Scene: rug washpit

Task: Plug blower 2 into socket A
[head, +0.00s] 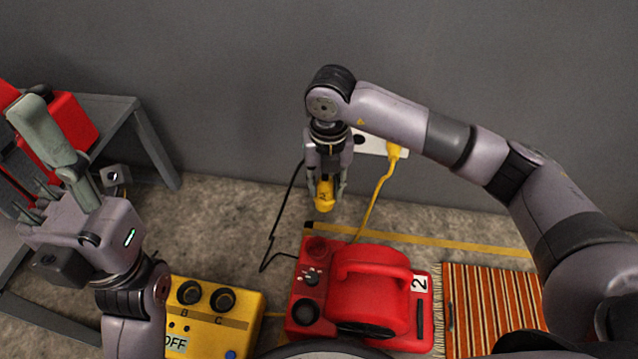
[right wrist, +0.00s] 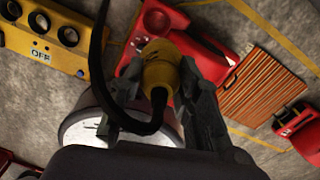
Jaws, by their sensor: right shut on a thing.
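My right gripper (head: 326,190) is shut on a yellow plug (head: 325,197), held in the air above the floor. In the right wrist view the plug (right wrist: 160,68) sits between the fingers, and a black cord (right wrist: 140,127) loops from it. Blower 2 (head: 372,290), red with a "2" label, stands below and right of the plug. A yellow socket box (head: 240,327) stands left of the blower. Its round sockets marked B and C show, with an OFF sign. I cannot make out socket A in the head view. My left gripper (head: 35,200) is at the far left; its jaw state is unclear.
A white wall plate (head: 369,144) holds another yellow plug (head: 393,151), with a yellow cord (head: 375,200) running down behind the blower. A striped rug (head: 490,305) lies right of the blower. A grey table (head: 150,135) with a red object (head: 72,122) stands at left.

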